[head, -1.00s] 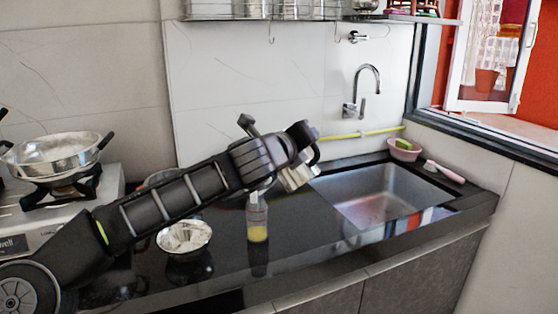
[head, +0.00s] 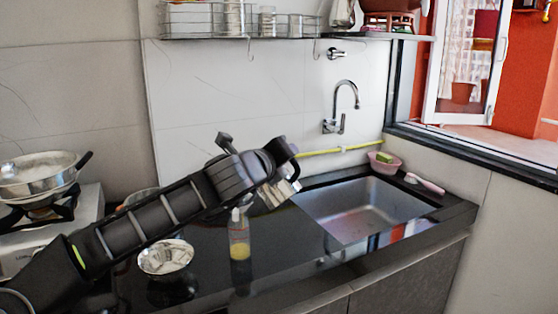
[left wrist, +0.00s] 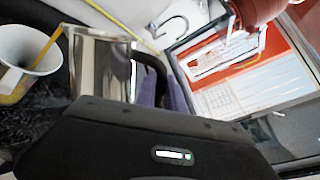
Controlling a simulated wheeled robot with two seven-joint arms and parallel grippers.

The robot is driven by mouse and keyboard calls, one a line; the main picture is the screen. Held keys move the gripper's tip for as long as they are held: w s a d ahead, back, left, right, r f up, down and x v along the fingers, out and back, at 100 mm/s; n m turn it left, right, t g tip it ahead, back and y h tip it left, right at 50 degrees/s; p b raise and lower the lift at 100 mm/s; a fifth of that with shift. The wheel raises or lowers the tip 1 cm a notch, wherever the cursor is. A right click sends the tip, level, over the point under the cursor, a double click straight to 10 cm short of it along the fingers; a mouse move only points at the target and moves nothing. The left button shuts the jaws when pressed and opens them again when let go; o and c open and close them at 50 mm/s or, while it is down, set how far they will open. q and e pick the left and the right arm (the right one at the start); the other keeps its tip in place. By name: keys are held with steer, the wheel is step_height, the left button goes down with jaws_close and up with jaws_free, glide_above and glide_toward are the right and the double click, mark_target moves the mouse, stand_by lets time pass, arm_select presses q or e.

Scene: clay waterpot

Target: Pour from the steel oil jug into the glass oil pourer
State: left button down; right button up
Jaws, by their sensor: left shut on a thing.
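My left gripper (head: 288,172) is shut on the steel oil jug (head: 272,194), which is tilted above and right of the glass oil pourer. The arm hides part of the jug. The glass oil pourer (head: 239,236) stands upright on the dark counter with yellow oil in its lower part. In the left wrist view the steel jug (left wrist: 100,65) shows with its dark handle by the fingers (left wrist: 168,90). A thin yellow streak runs from near the jug's rim into a pale flared mouth (left wrist: 30,45), which looks like the pourer's. My right gripper is not in view.
A pale bowl (head: 166,257) sits left of the pourer. A pan (head: 38,176) stands on the stove (head: 85,215) at far left. A wire shelf (head: 240,22) hangs above.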

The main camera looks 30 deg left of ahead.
arm_select(q)
steer(key=shift+a+r+n+p, duration=0.3)
steer(key=shift+a+r+n, duration=0.25)
steer(key=shift+a+n, duration=0.45)
stand_by(4.6)
steer(key=shift+d+r, duration=0.1)
steer(key=shift+d, duration=0.1)
steer(key=shift+d+r+m+p, duration=0.25)
steer(key=shift+d+r+m, duration=0.1)
steer(key=shift+r, duration=0.2)
steer(key=shift+d+r+m+p, duration=0.25)
steer(key=shift+d+r, duration=0.05)
steer(key=shift+r, duration=0.2)
steer(key=shift+d+f+m+b, duration=0.35)
steer(key=shift+d+m+b, duration=0.2)
steer(key=shift+m+b, duration=0.35)
steer(key=shift+r+y, duration=0.1)
steer(key=shift+y, duration=0.2)
steer(key=shift+m, duration=0.3)
steer(key=shift+d+r+m+t, duration=0.15)
steer(key=shift+d+r+m, duration=0.1)
steer(key=shift+m, duration=0.3)
steer(key=shift+d+r+m+t, duration=0.15)
steer(key=shift+r+m, duration=0.05)
steer(key=shift+m, duration=0.35)
